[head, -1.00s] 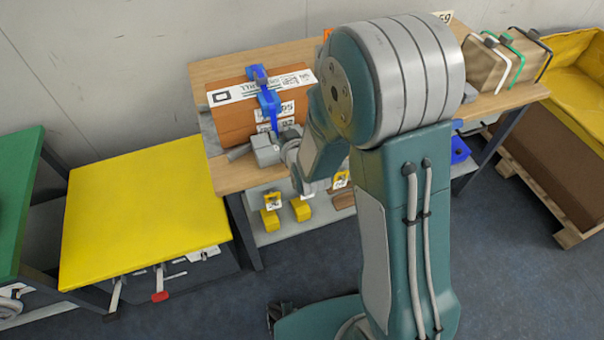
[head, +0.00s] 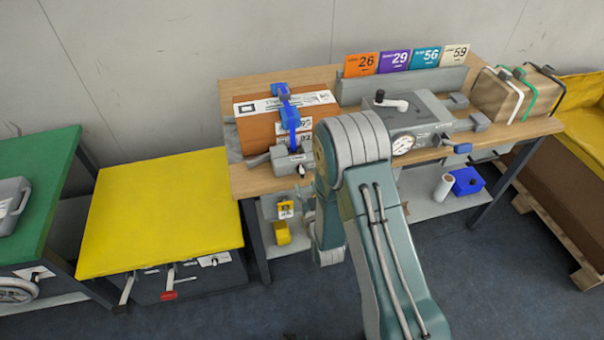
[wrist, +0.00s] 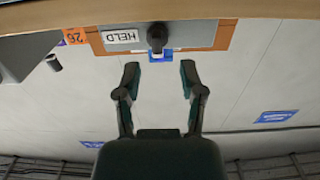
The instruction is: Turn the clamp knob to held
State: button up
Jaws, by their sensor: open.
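The clamp knob (wrist: 157,37) is dark and sits on a grey block front in the wrist view, which looks upside down. A white label reading HELD (wrist: 124,37) is beside it. In the head view the grey clamp block (head: 288,160) stands at the bench's front edge, with a small dark knob (head: 300,170) on its front. A blue clamp arm (head: 288,112) crosses over a brown box (head: 253,135). My gripper (wrist: 160,69) is open and empty, with its fingers apart from the knob and pointing toward it. My arm hides the gripper in the head view.
A grey fixture with a crank and dial (head: 410,112) stands to the right on the wooden bench (head: 240,185). Numbered cards stand behind it. A strapped parcel (head: 500,95) is at the right end. A yellow table (head: 160,215) stands to the left.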

aim_at(302, 175)
jog(key=x, duration=0.6)
jog(key=shift+d, duration=0.15)
grip_shut()
